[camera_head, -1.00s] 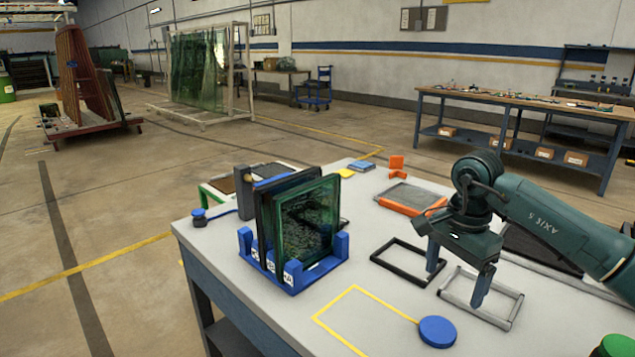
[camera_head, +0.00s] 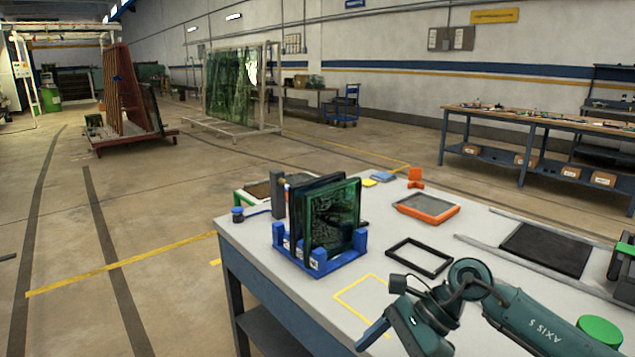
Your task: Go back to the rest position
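My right arm comes in from the lower right. Its gripper (camera_head: 374,335) is low in front of the table's near edge, turned to point left and down. One blue-grey finger shows clearly; the other cannot be made out, so its opening is unclear. No held object shows. My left gripper is not in view. A blue rack (camera_head: 318,262) on the white table (camera_head: 350,290) holds upright dark green glass panels (camera_head: 332,218). A black frame (camera_head: 420,257) lies flat behind my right gripper, apart from it.
An orange-rimmed tray (camera_head: 427,207) and a dark flat panel (camera_head: 546,249) lie farther back on the table. A green round object (camera_head: 599,331) is at lower right. A yellow outline (camera_head: 362,291) marks the table beside my gripper. Open floor lies left.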

